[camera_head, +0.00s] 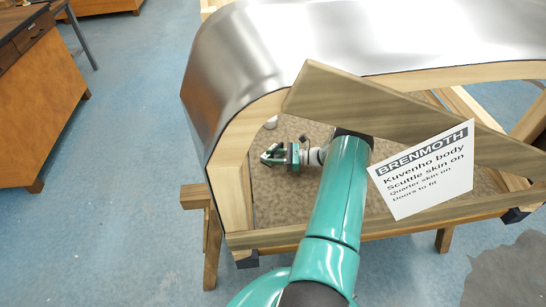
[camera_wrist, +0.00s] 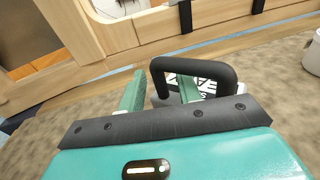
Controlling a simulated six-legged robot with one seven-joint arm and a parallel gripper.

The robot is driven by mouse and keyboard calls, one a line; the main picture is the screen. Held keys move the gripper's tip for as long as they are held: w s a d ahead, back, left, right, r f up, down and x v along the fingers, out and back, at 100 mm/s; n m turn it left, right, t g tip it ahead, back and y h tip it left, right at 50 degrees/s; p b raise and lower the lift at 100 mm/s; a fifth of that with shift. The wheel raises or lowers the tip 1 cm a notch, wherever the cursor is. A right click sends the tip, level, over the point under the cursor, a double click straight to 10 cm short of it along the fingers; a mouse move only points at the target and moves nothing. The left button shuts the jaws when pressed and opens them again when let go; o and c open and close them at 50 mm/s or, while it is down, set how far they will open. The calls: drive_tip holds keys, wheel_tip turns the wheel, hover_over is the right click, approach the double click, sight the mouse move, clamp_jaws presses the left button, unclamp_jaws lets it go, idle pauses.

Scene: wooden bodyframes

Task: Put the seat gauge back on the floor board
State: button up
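My gripper (camera_head: 272,155) reaches through the wooden body frame (camera_head: 233,175), low over the brown speckled floor board (camera_head: 290,205). In the wrist view, a green finger stands left of a thick black loop (camera_wrist: 195,66), with more green inside it. Pale lettering, partly hidden, shows through the loop. The loop looks like the handle of the seat gauge, but I cannot be sure. It overlaps the finger area, and I cannot tell whether the fingers touch or hold it. The gauge's body is not clearly visible in the head view.
A small white pot (camera_wrist: 313,54) stands on the board, also seen in the head view (camera_head: 270,123). A slanting wooden panel (camera_head: 380,108) and a "BRENMOTH" sign (camera_head: 424,172) are close to my arm. A curved metal skin (camera_head: 240,60) covers the frame. Wooden rails border the board.

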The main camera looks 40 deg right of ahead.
drive_tip(key=v, duration=1.1)
drive_tip(key=shift+s+d+r, duration=0.1)
drive_tip(key=shift+s+d, duration=0.1)
drive_tip(key=shift+d, duration=0.1)
drive_tip(key=shift+s+d, duration=0.1)
